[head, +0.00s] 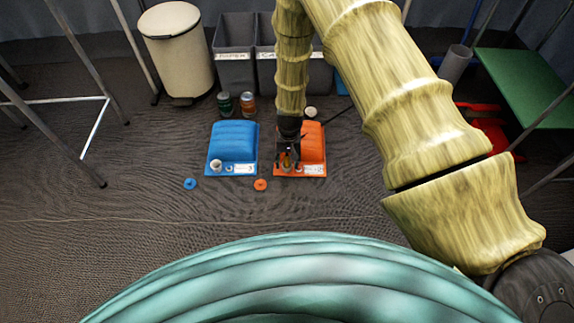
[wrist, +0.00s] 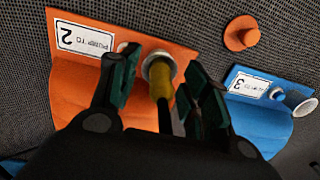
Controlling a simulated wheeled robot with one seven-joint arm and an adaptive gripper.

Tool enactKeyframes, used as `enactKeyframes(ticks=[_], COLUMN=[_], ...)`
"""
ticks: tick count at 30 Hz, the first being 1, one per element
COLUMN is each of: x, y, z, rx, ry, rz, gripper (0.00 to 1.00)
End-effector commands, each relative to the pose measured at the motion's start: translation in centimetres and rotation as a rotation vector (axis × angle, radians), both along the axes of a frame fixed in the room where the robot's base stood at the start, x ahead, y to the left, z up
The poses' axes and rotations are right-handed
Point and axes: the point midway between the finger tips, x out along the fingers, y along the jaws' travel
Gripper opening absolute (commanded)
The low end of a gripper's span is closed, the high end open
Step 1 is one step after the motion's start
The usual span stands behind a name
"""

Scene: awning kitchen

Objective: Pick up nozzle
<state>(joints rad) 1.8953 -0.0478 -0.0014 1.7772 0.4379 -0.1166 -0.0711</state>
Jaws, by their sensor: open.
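The likely nozzle is a yellow piece with a pale metal ring (wrist: 161,92) at the front of the orange pump unit (wrist: 65,88), whose label reads "PUMP TO 2". In the head view the yellow piece (head: 287,162) stands at the front left of the orange unit (head: 315,150). My gripper (wrist: 162,85) is open, with one dark green finger on each side of the yellow piece. I cannot tell whether either finger touches it. In the head view my gripper (head: 288,150) points down over the unit and hides part of it. The lower end of the yellow piece is partly hidden.
A blue pump unit (head: 233,140) with a white cylinder (head: 216,164) stands to the left. An orange disc (head: 261,184) and a blue disc (head: 190,184) lie in front. Two cans (head: 248,103), grey bins (head: 234,65) and a beige bin (head: 178,50) stand behind.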

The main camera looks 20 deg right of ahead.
Motion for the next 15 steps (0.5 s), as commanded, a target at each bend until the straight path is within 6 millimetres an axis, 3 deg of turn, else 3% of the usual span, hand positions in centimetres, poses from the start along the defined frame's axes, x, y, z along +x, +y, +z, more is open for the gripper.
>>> enactKeyframes(ticks=[7, 15], x=[0.05, 0.03], y=[0.0, -0.01], z=[-0.04, -0.05], rx=[0.0, 0.0], ry=[-0.001, -0.001], rz=[0.0, -0.001], gripper=[0.47, 0.0])
